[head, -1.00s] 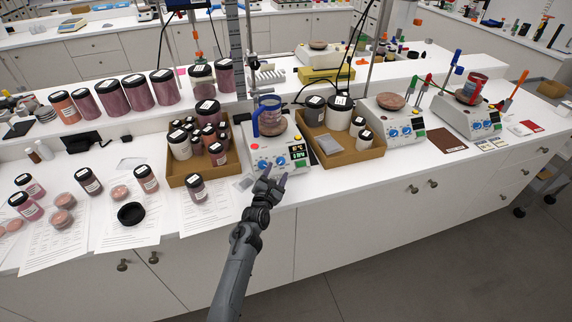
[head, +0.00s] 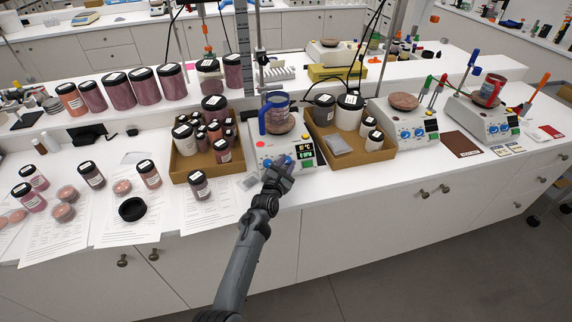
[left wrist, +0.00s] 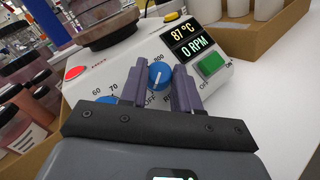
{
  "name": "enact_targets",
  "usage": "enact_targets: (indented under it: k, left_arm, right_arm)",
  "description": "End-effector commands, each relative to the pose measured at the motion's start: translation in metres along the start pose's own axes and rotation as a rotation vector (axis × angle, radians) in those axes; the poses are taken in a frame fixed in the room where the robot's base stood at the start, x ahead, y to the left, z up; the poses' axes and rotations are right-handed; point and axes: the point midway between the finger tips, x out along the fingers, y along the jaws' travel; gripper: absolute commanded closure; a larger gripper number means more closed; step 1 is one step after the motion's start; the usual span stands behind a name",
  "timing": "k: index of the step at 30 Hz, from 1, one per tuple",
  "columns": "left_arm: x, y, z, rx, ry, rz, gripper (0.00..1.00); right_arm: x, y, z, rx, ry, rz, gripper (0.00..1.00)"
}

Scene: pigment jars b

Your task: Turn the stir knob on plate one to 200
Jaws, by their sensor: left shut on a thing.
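Plate one is the white hot plate (head: 262,155) between the two cardboard boxes, with a blue-handled vessel (head: 277,117) on top. In the left wrist view its display (left wrist: 194,40) reads 87 °C and 0 RPM. My left gripper (head: 279,168) is at the front panel. In the left wrist view its fingers (left wrist: 159,88) stand on either side of the knob, shut on it. The lower part of the dial is partly hidden by the gripper. My right gripper is not in view.
A box of jars (head: 181,174) stands left of the plate, another box (head: 362,156) right. Two further hot plates stand to the right.

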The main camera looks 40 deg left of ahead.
Motion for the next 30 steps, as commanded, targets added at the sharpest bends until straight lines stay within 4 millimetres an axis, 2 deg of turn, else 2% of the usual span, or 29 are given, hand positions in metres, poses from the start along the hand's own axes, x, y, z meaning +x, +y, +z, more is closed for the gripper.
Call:
enact_targets:
  k: [11, 30]
  left_arm:
    - [0.0, 0.003, 0.002, 0.029, 0.001, -0.039, 0.99]
    - [0.002, 0.012, 0.005, 0.305, 0.002, -0.411, 0.99]
  right_arm:
    - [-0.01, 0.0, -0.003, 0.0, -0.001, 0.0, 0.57]
    - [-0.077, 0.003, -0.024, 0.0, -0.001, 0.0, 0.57]
